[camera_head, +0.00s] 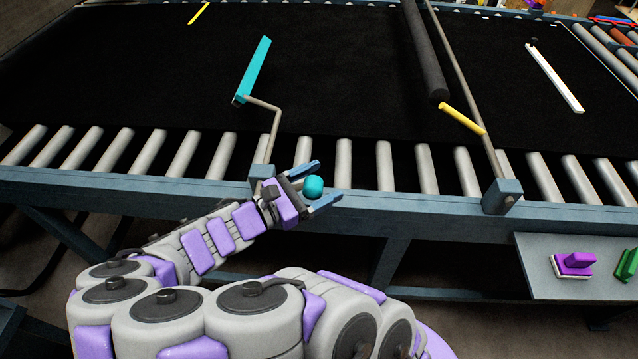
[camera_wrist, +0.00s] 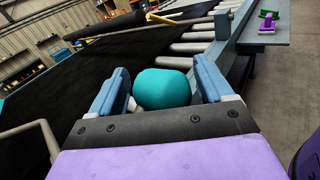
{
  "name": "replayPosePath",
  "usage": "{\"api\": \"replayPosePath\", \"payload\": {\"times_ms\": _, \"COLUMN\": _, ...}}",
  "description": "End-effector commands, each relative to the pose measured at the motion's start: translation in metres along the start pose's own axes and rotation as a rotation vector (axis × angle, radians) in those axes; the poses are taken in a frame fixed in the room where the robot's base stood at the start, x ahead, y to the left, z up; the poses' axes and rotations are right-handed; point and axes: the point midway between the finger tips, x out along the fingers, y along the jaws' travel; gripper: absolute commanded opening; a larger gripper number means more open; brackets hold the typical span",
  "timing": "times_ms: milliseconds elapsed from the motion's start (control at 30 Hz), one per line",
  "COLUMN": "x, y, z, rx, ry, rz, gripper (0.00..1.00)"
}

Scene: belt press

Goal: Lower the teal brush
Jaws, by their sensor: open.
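The teal brush (camera_head: 254,70) is a long narrow bar above the black belt, left of centre in the head view. A bent metal rod (camera_head: 265,140) runs from its near end down to a bracket at the conveyor's front edge. My gripper (camera_head: 318,188) is open at that front edge, just right of the bracket. A rounded teal knob (camera_head: 313,186) sits between its fingers. In the wrist view the knob (camera_wrist: 162,88) lies between the two blue fingers, with a visible gap on at least the right side. How the knob joins the rod is hidden.
The black belt (camera_head: 330,60) fills the back, with grey rollers (camera_head: 343,162) along its front. A dark roller bar with a yellow handle (camera_head: 462,118) is to the right. A side shelf (camera_head: 535,255) holds a purple block (camera_head: 573,262) and a green block (camera_head: 628,265).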

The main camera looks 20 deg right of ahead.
Motion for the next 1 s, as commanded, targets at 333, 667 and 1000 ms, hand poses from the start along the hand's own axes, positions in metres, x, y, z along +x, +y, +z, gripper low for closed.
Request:
{"api": "replayPosePath", "payload": {"times_ms": 333, "x": 0.0026, "y": -0.0002, "z": 0.0003, "rx": 0.000, "ry": 0.000, "rz": -0.001, "gripper": 0.77}}
{"api": "replayPosePath", "payload": {"times_ms": 667, "x": 0.0027, "y": -0.0007, "z": 0.0003, "rx": 0.000, "ry": 0.000, "rz": -0.002, "gripper": 0.45}}
{"api": "replayPosePath", "payload": {"times_ms": 1000, "x": 0.0028, "y": -0.0017, "z": 0.0002, "rx": 0.000, "ry": 0.001, "rz": -0.004, "gripper": 0.13}}
